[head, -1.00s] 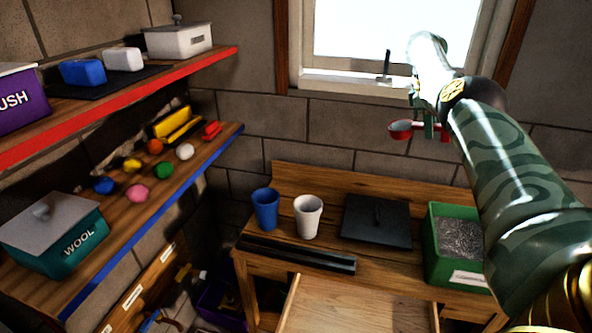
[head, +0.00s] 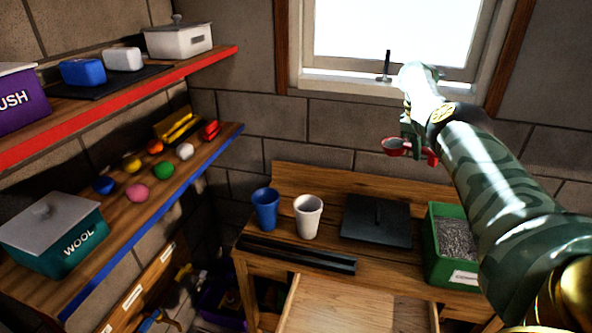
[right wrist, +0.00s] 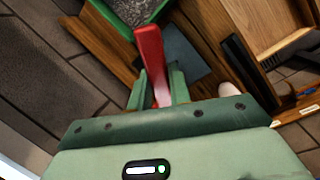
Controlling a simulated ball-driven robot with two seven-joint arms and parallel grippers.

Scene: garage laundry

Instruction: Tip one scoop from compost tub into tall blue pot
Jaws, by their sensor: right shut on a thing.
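My right gripper (head: 414,132) is shut on the handle of a red scoop (head: 396,148). The red handle (right wrist: 150,55) also shows between the fingers in the right wrist view. The scoop is in the air above the bench, its cup to the left of the gripper; I cannot tell what is in it. The blue pot (head: 265,210) stands upright on the bench, lower left of the scoop. The green compost tub (head: 437,268) stands open at the bench's right, with grey grainy stuff inside, partly behind my right arm. My left gripper is not in view.
A white pot (head: 308,217) stands just right of the blue pot. A dark flat lid (head: 376,221) lies between it and the tub. A black rail (head: 297,254) lies along the bench front. Shelves with boxes and coloured balls fill the left. A window is behind.

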